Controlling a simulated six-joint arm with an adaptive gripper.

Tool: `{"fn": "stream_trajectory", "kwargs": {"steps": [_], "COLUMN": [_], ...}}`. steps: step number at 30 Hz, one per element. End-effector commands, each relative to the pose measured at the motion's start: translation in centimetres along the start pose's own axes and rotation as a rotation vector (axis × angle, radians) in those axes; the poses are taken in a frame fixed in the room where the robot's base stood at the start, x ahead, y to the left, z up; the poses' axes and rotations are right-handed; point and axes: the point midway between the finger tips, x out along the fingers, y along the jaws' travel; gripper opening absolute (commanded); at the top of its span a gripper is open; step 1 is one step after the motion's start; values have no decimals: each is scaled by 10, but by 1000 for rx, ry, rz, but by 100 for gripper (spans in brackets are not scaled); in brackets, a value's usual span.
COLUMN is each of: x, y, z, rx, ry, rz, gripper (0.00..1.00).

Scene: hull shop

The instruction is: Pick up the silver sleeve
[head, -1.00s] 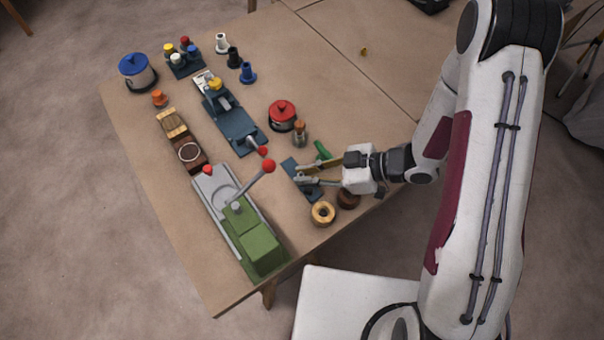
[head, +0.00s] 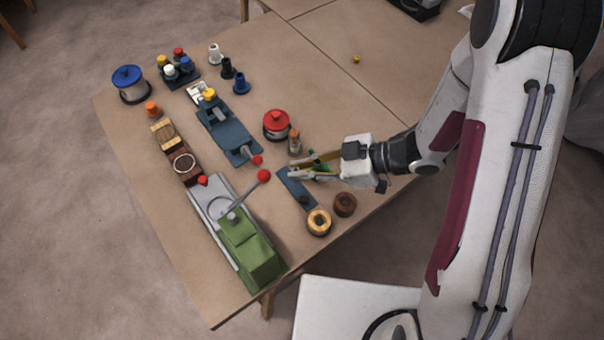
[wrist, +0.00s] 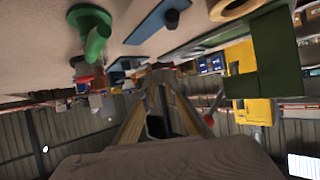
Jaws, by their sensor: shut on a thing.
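My gripper (head: 294,172) is shut at the right part of the table, just above the narrow blue plate (head: 298,190). A small silver-grey piece, the silver sleeve (wrist: 157,75), shows between the fingertips in the wrist view. The fingers hide most of it, and its shape is hard to tell. The blue plate, with a dark peg or knob on it, also shows in the wrist view (wrist: 152,27), apart from the fingertips.
A red-lidded pot (head: 277,125) and a cork-topped bottle (head: 295,143) stand close behind my gripper. A green piece (wrist: 97,40) is beside it. A green machine (head: 249,255) with a red-knobbed lever stands left.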

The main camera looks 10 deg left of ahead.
Motion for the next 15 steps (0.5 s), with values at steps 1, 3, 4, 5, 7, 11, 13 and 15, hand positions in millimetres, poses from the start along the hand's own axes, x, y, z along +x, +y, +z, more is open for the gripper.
{"fn": "stream_trajectory", "kwargs": {"steps": [1, 3, 4, 5, 7, 11, 13, 15], "x": [-3, -6, -8, -9, -11, -15, -16, -17], "y": [0, 0, 0, 0, 0, 0, 0, 0], "z": [-5, -12, -14, -16, -21, -27, -30, -31], "rx": [-4, -4, -4, -4, -3, -2, -2, -1], "ry": [0, 0, 0, 0, 0, 0, 0, 0], "rz": [1, 1, 1, 1, 1, 0, 0, -1], "gripper": [0, 0, 0, 0, 0, 0, 0, 0]}}
